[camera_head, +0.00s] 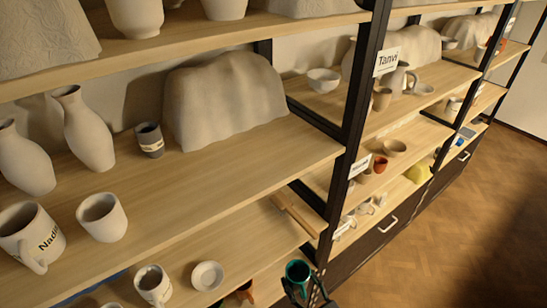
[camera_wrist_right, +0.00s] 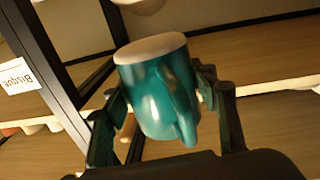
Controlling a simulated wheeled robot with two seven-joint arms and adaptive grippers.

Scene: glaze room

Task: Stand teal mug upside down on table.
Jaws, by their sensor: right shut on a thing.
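The teal mug (camera_head: 298,270) is at the bottom edge of the head view, in front of the shelves, with its dark opening facing up. In the right wrist view, which is turned over, the teal mug (camera_wrist_right: 165,97) shows its pale base at the top of the picture and its handle toward the camera. My right gripper (camera_head: 306,291) is shut on the mug, with one finger on each side of its body in the wrist view (camera_wrist_right: 160,92). My left gripper is not in view. No table can be made out.
A wooden shelf rack (camera_head: 225,178) with dark posts (camera_head: 357,90) stands close by, holding vases, mugs and bowls. A small white bowl (camera_head: 207,275) and a cup (camera_head: 153,285) are on a lower shelf left of the mug. Open wooden floor (camera_head: 455,235) lies at the right.

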